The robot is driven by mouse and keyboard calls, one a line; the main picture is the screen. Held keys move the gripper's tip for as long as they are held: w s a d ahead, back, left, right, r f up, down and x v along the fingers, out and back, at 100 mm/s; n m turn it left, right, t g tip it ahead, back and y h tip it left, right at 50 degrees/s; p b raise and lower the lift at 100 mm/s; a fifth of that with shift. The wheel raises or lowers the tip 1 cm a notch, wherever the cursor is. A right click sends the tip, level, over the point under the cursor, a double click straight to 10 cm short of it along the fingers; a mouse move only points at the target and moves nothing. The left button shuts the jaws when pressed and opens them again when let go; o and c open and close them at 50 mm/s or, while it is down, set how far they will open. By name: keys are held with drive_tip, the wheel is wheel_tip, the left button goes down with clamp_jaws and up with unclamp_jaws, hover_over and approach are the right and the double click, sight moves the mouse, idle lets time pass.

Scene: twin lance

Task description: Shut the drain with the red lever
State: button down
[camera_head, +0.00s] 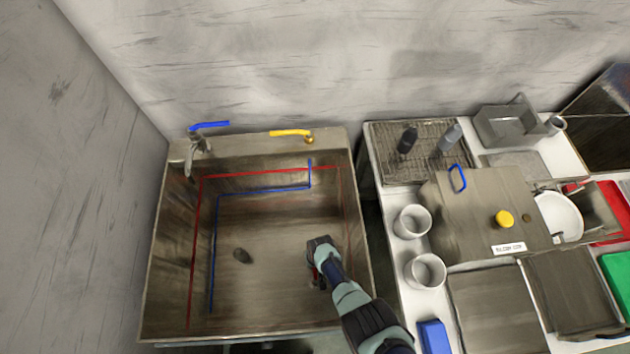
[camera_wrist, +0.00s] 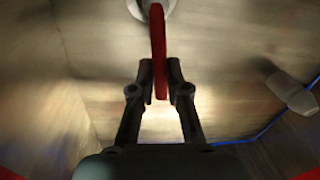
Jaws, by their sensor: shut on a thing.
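The red lever (camera_wrist: 158,28) runs down from a pale round fitting (camera_wrist: 155,7) at the top of the wrist view. My gripper (camera_wrist: 160,78) is shut on the lever, with one finger on each side near its lower end. In the head view my gripper (camera_head: 317,272) is low inside the right part of the metal sink (camera_head: 260,318), and it hides most of the lever. A dark round spot (camera_head: 242,256), which looks like a drain opening, is in the sink floor to the left of my gripper. I cannot tell whether the drain is open.
A tap with a blue handle (camera_head: 209,126) and a yellow lever (camera_head: 290,133) stand on the sink's back ledge. Red and blue lines run along the sink walls. A counter to the right holds white cups (camera_head: 425,271) and a metal box (camera_head: 485,215). The sink's left side is clear.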

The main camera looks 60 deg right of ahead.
drive_tip(key=shift+s+d+r+m, duration=0.1)
drive_tip(key=shift+d+m, duration=0.05)
drive_tip(key=shift+m, duration=0.25)
drive_tip(key=c, duration=1.2)
unclamp_jaws()
drive_tip(key=shift+o, duration=0.2)
